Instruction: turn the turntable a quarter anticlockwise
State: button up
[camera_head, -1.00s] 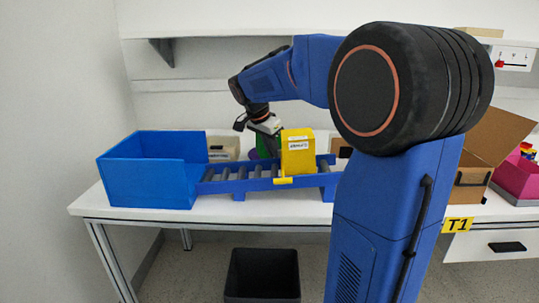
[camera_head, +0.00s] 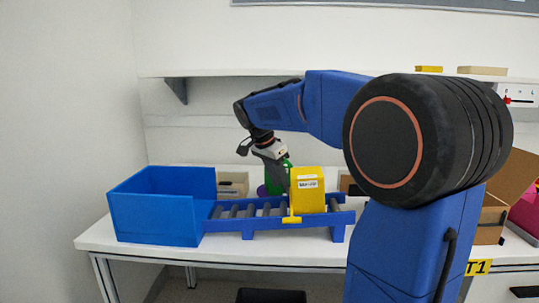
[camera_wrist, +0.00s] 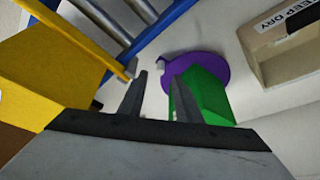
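The turntable is a purple disc (camera_wrist: 215,65) in the wrist view, with a small tab on its left edge. A green block (camera_wrist: 205,95) stands on it and hides part of it. In the camera_head view the disc (camera_head: 262,190) is a sliver behind the conveyor, beside the green block (camera_head: 272,178). My gripper (camera_wrist: 158,90) is open and empty, fingers apart. In the wrist view the right finger overlaps the green block's left side; the left finger is clear of the disc. I cannot tell whether anything touches. In the camera_head view my gripper (camera_head: 284,175) points down near the yellow box.
A yellow box (camera_head: 308,190) stands on the blue roller conveyor (camera_head: 245,222), close to my gripper. A yellow bar (camera_head: 291,219) hangs at its front. A blue bin (camera_head: 155,220) is at the left. A beige "KEEP DRY" bin (camera_wrist: 285,45) lies right of the disc.

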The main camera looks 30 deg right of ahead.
jog(key=v, duration=1.3)
jog(key=shift+d, duration=0.1)
jog(key=shift+f, duration=0.1)
jog(key=c, duration=0.4)
jog(key=w+a+f+n+h, duration=0.1)
jog(key=a+f+n, duration=0.1)
jog(key=f+n, duration=0.1)
jog(key=a+f+n+h, duration=0.1)
jog(key=f+n, duration=0.2)
jog(key=w+a+f+n, duration=0.1)
jog(key=a+f+n, duration=0.1)
jog(key=f+n, duration=0.1)
jog(key=shift+w+a+t+h, duration=0.3)
jog(key=shift+w+a+h, duration=0.05)
jog(key=shift+w+h, duration=0.05)
grip_shut()
jog(key=x, duration=0.9)
jog(key=shift+d+f, duration=0.1)
jog(key=shift+f, duration=0.2)
jog(key=d, duration=0.1)
jog(key=s, duration=0.1)
jog(key=d, duration=0.1)
jog(key=shift+s+d+f, duration=0.2)
jog(key=shift+s+d, duration=0.05)
jog(key=shift+d, duration=0.15)
jog(key=shift+s+d, duration=0.25)
jog(key=shift+d, duration=0.2)
